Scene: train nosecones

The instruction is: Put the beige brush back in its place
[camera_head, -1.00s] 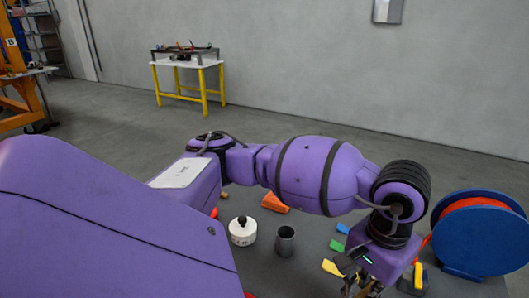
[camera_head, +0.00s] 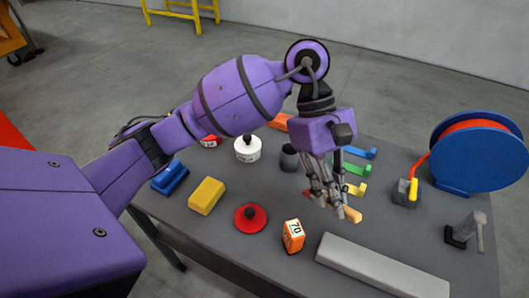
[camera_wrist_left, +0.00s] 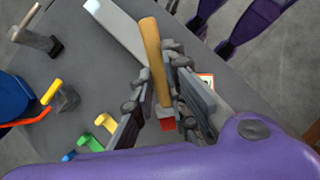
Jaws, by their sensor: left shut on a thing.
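The beige brush (camera_wrist_left: 152,55) is between the fingers of my left gripper (camera_head: 328,203). In the left wrist view its long tan handle slants up and out past the fingertips of that gripper (camera_wrist_left: 163,105). A small red patch shows at the handle's lower end; I cannot tell if it belongs to the brush. In the head view the tan handle end (camera_head: 351,214) shows beside the fingers, above the grey table (camera_head: 270,255). The gripper points down and is shut on the brush. Its fingers hide part of the brush. My right gripper is not in view.
Blue (camera_head: 360,153), green (camera_head: 357,169) and yellow (camera_head: 357,189) hooked pieces lie behind the gripper. A dark cup (camera_head: 289,158) stands left of it. A long grey bar (camera_head: 380,268) and an orange numbered block (camera_head: 293,236) are in front. A blue reel (camera_head: 475,160) stands right.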

